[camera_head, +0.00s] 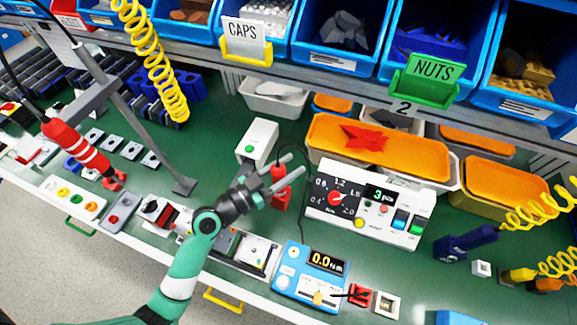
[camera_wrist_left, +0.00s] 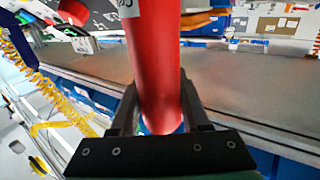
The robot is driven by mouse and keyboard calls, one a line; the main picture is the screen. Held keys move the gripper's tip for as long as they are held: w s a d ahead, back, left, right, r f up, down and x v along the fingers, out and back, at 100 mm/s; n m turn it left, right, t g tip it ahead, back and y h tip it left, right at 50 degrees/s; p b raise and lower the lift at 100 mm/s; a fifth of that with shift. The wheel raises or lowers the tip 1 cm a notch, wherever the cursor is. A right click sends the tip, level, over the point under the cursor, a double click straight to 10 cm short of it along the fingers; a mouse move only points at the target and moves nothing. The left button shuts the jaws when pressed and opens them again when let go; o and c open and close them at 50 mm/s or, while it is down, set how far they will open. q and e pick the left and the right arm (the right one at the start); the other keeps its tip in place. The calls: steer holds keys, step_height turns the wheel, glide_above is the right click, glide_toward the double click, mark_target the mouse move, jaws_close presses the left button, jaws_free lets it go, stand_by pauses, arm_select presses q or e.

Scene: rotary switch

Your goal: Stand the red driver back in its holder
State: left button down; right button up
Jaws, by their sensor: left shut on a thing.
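My left gripper (camera_head: 285,172) reaches in from the lower left over the bench. It is shut on the red driver (camera_head: 281,191), whose red body shows between and below the fingers in the head view. In the left wrist view the driver (camera_wrist_left: 153,60) is a thick red cylinder rising between the fingers of my left gripper (camera_wrist_left: 160,120). Its tip and any contact with the bench are hard to make out. I cannot tell for certain which piece is its holder. My right gripper is not in view.
A white counter box (camera_head: 370,205) with a dial stands right of the gripper, and a white box with a green button (camera_head: 257,142) stands behind. A blue meter (camera_head: 310,275) is in front. A blue driver (camera_head: 470,241) is at right.

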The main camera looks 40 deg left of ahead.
mark_target(278, 165)
arm_select(q)
steer(key=shift+c, duration=1.5)
jaws_free()
steer(key=shift+f, duration=0.1)
steer(key=r+p, duration=0.2)
steer(key=r, duration=0.1)
steer(key=r+p, duration=0.1)
steer(key=r, duration=0.1)
steer(key=shift+s+d, duration=0.2)
steer(key=shift+s, duration=0.1)
steer(key=s+d+r+p, duration=0.2)
steer(key=s+d+r, duration=0.1)
steer(key=s+r, duration=0.1)
steer(key=s+d+r+p, duration=0.3)
steer(key=s+r, duration=0.1)
steer(key=s, duration=0.3)
steer(key=shift+s+d, duration=0.25)
steer(key=shift+s, duration=0.05)
